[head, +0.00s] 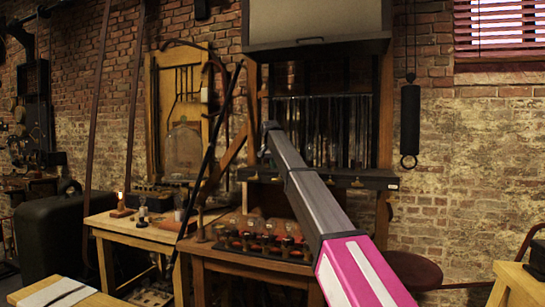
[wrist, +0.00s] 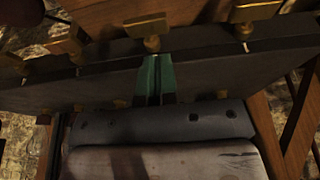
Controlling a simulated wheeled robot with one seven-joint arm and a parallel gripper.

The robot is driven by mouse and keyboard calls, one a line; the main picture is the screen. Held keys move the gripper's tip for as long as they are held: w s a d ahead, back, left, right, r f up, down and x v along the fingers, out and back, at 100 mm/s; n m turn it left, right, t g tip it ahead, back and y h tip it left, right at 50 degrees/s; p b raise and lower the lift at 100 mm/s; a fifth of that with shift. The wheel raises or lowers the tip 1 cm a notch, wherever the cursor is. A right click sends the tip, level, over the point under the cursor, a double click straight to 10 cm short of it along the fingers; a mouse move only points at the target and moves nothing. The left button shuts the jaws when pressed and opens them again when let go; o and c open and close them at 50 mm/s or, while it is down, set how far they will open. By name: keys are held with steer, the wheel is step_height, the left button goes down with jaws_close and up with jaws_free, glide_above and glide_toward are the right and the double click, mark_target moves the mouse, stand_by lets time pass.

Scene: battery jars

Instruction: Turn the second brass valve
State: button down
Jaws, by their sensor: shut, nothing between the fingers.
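Several brass valves with flat bar handles stand in a row along a dark shelf edge (wrist: 210,62). In the wrist view they are a far-left valve (wrist: 12,62), a left valve (wrist: 62,46), a middle valve (wrist: 148,28) and a right valve (wrist: 246,14). My gripper (wrist: 154,60) has green fingers, shut together and empty. Its tips appear just below the middle valve's stem; I cannot tell whether they touch it. In the head view, one small brass valve (head: 357,183) shows at the shelf's right part. My arm hides part of the row, and the fingertips are not clear there.
Below the shelf, glass jars (head: 262,226) stand on a wooden bench (head: 225,255). A dark weight with a ring (head: 410,120) hangs at the right. A wooden table (head: 135,229) with small items is at the left. A round stool (head: 414,270) stands at the right.

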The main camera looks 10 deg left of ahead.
mark_target(274, 178)
steer(key=shift+f, duration=2.25)
